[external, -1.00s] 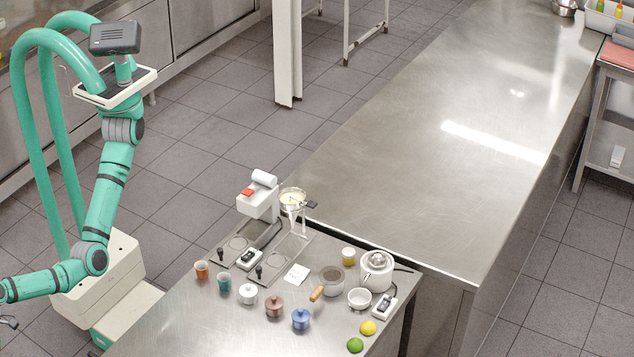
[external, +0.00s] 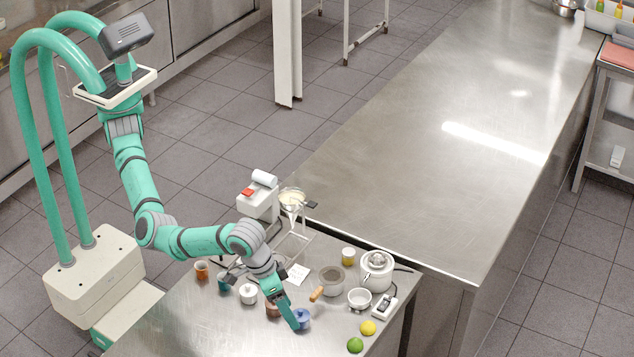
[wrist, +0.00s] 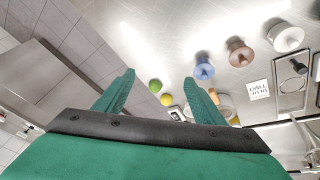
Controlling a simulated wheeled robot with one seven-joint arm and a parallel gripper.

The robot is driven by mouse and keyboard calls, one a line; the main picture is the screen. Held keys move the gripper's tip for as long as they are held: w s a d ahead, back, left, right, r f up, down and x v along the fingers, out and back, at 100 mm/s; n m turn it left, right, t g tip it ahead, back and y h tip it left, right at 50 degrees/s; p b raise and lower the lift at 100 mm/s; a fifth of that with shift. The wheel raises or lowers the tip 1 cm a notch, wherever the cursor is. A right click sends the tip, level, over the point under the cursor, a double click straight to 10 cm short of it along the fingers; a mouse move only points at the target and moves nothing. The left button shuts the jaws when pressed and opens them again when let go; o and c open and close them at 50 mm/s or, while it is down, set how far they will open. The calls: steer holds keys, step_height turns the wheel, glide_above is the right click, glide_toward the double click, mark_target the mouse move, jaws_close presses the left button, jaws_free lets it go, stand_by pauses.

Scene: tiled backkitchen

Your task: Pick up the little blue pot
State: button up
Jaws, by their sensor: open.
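The little blue pot (external: 303,319) stands upright on the steel counter, at the front end of a row of small pots. My gripper (external: 293,322) is over the counter just left of it in the external view and partly overlaps it. I cannot tell there whether they touch. In the wrist view my gripper (wrist: 158,80) is open, with nothing between its fingers. The blue pot (wrist: 204,67) shows there just beyond the right fingertip, outside the gap.
A brown pot (external: 272,311), partly behind my arm, and a white pot (external: 249,293) stand in the row. A lime (external: 355,345) and a lemon (external: 368,327) lie to the right. A grey mortar (external: 332,280), a white bowl (external: 360,299) and a juicer (external: 377,268) stand behind.

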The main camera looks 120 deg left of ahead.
mark_target(300, 315)
steer(key=s+a+f+n+g+h, duration=0.2)
steer(key=s+a+n+g, duration=0.15)
steer(key=a+n, duration=0.55)
steer(key=shift+m, duration=0.8)
steer(key=f, duration=0.3)
steer(key=a+f, duration=0.1)
steer(key=f, duration=0.7)
steer(key=shift+w+a+f, duration=0.1)
steer(key=shift+w+a, duration=0.1)
steer(key=shift+a, duration=0.2)
jaws_close()
